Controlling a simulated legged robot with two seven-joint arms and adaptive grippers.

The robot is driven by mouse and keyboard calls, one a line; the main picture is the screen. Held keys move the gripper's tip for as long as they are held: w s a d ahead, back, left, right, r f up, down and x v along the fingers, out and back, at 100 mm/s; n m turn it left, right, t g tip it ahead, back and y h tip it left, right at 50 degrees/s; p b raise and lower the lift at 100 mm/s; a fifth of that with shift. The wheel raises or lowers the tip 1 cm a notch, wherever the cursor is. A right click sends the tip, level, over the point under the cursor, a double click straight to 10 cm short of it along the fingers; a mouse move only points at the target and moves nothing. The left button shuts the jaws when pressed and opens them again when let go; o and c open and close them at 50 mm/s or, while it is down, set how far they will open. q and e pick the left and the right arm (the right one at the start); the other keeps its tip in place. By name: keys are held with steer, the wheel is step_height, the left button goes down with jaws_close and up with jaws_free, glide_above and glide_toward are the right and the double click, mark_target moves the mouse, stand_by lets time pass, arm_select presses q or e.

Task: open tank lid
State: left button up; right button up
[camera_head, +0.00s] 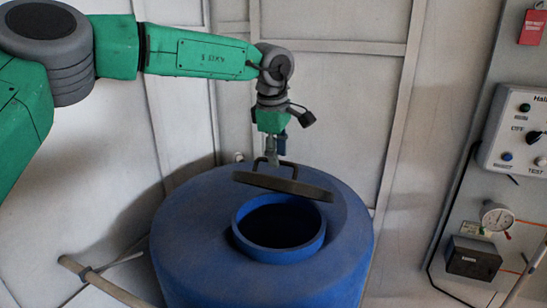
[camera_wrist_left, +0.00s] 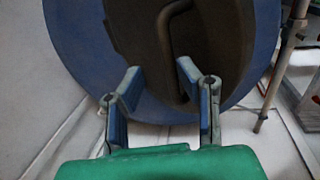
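The blue tank (camera_head: 190,235) stands below my left arm with its round top opening uncovered and dark inside. The dark lid (camera_head: 285,187) is raised above the back of the opening and tilted. Its bar handle (camera_head: 273,163) stands up from its top. My left gripper (camera_head: 276,158) is at the handle. In the left wrist view, the fingers of my left gripper (camera_wrist_left: 158,70) are spread apart, with the lid (camera_wrist_left: 150,45) and handle (camera_wrist_left: 166,40) just beyond and partly between them. Contact with the handle cannot be made out. My right gripper is not in view.
A control panel (camera_head: 515,130) with knobs, a round gauge (camera_head: 497,216) and a dark box (camera_head: 472,258) are on the wall at right. A brown pipe (camera_head: 105,283) lies at lower left. Pale wall panels stand close behind the tank.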

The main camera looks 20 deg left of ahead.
arm_select(q)
steer(key=shift+s+d+r, duration=0.1)
steer(key=shift+s+d, duration=0.15)
steer(key=shift+s, duration=0.1)
steer(key=shift+w, duration=0.45)
steer(key=s+r, duration=0.3)
steer(key=r, duration=0.8)
steer(key=shift+d+r, duration=0.35)
steer(key=shift+r, duration=0.05)
